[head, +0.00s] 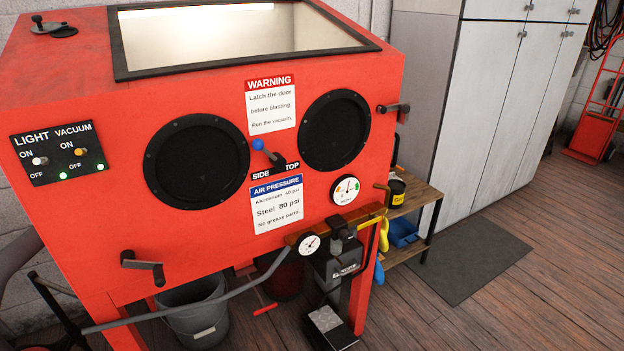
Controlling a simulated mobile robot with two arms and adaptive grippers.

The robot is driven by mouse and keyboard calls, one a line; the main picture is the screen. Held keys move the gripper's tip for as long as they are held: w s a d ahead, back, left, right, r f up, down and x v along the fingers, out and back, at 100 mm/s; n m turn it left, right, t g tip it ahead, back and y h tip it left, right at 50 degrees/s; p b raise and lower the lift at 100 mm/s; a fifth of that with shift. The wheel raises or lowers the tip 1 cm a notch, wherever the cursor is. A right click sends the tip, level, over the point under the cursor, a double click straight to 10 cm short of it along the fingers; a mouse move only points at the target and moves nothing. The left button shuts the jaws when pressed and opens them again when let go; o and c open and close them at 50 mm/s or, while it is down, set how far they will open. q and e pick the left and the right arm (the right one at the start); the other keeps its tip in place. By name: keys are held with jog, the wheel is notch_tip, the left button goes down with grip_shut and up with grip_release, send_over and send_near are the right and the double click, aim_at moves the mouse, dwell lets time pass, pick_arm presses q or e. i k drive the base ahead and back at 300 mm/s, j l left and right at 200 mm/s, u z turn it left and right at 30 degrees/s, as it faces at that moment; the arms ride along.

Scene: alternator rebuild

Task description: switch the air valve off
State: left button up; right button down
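A red blasting cabinet (215,240) fills the left and middle of the head view. Below its front edge runs a brass-coloured air line with a small round gauge (309,243) and a dark regulator (338,228). A yellow lever (370,222), seemingly the air valve's handle, sits just right of the regulator. It lies roughly along the line, tilted slightly up to the right. Its exact seat is too small to make out. Neither of my grippers shows.
A blue-knobbed lever (258,145) stands between the SIDE and TOP labels. A light and vacuum switch panel (60,153) is at left. A grey bucket (195,315) and a black foot pedal (330,328) are below.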

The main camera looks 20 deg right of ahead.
aim_at(376, 218)
jog(key=i+z, duration=0.1)
jog(key=z, duration=0.3)
jog(key=i+j+z, duration=0.1)
jog(key=z, duration=0.35)
jog(key=i+j+z, duration=0.1)
jog(key=z, duration=0.3)
